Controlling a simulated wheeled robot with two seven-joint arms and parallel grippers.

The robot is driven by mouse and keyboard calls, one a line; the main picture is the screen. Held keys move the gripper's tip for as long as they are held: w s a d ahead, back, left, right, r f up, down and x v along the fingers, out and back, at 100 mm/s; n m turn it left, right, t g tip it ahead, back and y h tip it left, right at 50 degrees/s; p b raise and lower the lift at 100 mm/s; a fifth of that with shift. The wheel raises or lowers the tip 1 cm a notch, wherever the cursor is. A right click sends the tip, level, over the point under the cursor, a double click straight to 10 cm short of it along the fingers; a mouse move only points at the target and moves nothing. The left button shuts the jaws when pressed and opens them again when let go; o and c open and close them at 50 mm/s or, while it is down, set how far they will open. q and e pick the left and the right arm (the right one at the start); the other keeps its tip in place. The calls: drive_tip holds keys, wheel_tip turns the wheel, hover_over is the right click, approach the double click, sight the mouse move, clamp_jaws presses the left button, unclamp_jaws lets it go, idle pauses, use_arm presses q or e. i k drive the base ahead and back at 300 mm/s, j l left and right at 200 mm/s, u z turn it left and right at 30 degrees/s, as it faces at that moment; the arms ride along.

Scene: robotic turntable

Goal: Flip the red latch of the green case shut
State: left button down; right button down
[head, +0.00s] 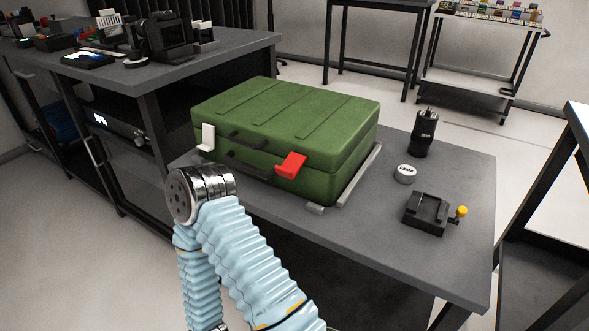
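The green case (315,118) lies flat on the grey table with its lid down; its seam and dark handles show on the front. The red latch (290,166) is near the right end of the front face and sticks outward at a slant. A white latch (207,137) near the left end stands more upright against the front. One of my arms, in a light-blue sleeve, rises from the bottom centre and bends at a metal joint in front of the case's left part, apart from the red latch. Neither gripper shows in the head view.
Grey rails (359,177) edge the case on the table (455,245). To its right stand a black cylinder (424,132), a white round cap (405,173) and a black block with a yellow knob (426,213). A cluttered bench (235,47) stands behind left.

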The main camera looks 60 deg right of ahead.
sight(293, 162)
drive_tip(key=z, duration=0.5)
drive_tip(key=j+z, duration=0.1)
drive_tip(key=z, duration=0.4)
drive_tip(key=k+z, duration=0.1)
drive_tip(key=z, duration=0.85)
drive_tip(key=k, duration=0.05)
